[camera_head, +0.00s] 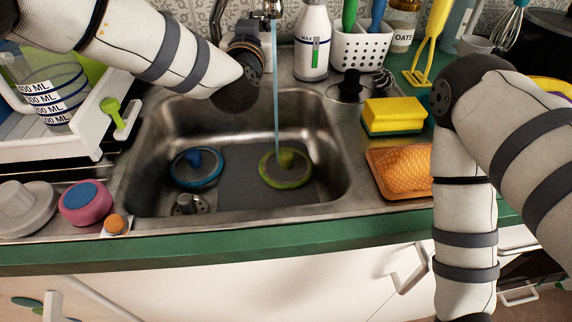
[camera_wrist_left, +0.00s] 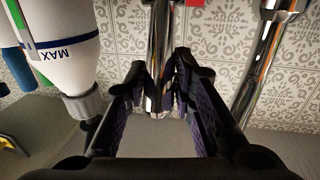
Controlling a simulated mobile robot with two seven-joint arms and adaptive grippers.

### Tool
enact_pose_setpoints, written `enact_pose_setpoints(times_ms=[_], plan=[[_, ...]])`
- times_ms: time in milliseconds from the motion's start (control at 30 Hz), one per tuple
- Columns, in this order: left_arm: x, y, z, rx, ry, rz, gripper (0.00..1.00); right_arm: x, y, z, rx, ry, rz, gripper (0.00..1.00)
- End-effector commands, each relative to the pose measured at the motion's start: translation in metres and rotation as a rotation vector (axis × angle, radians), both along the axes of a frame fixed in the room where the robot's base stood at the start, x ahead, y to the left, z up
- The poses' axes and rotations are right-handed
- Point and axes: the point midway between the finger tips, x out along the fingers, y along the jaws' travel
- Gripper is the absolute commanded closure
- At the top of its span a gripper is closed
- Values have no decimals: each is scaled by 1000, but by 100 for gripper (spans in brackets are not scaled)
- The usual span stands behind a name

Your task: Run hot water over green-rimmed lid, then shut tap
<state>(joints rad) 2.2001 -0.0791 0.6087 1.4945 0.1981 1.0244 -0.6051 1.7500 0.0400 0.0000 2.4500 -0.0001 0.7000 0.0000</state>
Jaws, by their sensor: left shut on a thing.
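The green-rimmed lid (camera_head: 270,178) lies in the sink basin (camera_head: 225,115), on a grey mat at its right side. A thin stream of water (camera_head: 277,85) runs from the tap spout (camera_head: 272,8) down onto the lid near its green knob. My left gripper (camera_head: 250,42) is behind the basin beside the spout; its fingertips are hard to see there. In the left wrist view it is shut on a chrome tap part (camera_wrist_left: 160,70), apparently the handle. My right gripper is out of view; only the right arm shows.
A blue-rimmed lid (camera_head: 196,168) lies left in the basin. A white bottle (camera_head: 312,45) stands close right of my left gripper. A yellow sponge (camera_head: 394,115) and an orange tray (camera_head: 402,170) are right of the sink. A white rack (camera_head: 75,145) stands at left.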

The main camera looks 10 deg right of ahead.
Motion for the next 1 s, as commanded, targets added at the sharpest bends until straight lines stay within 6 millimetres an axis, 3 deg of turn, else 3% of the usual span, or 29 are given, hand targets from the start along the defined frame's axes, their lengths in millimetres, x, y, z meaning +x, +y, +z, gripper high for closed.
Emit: enact_pose_setpoints(times_ms=[300,667,700,800,1000], plan=[[1,-2,3,-3,-6,-3,100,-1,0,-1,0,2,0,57],[26,-1,3,-4,0,-2,100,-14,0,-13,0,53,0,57],[27,-1,4,-3,0,-3,76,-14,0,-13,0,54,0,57],[26,-1,7,-3,-3,-2,57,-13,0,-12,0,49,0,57],[26,0,6,-1,-2,-1,57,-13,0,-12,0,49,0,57]])
